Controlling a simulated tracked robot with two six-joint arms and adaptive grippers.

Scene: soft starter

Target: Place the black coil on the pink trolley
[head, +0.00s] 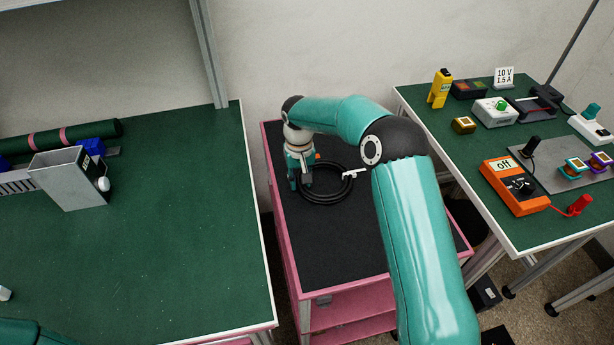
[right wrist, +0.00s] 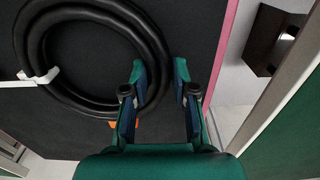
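The black coil (head: 330,199) lies flat on the dark top of the pink trolley (head: 365,262), toward its far end. It has a white end piece at its right in the head view. In the right wrist view the coil (right wrist: 40,60) fills the upper left. My right gripper (head: 299,177) is at the coil's left edge in the head view. I see no grip on the coil. My left gripper is out of view.
A green-topped bench (head: 160,260) with a grey metal box (head: 70,180) stands left of the trolley. Another green table (head: 530,235) at right holds an orange meter (head: 512,187) and several small devices. The trolley's near top is clear, partly behind my right arm.

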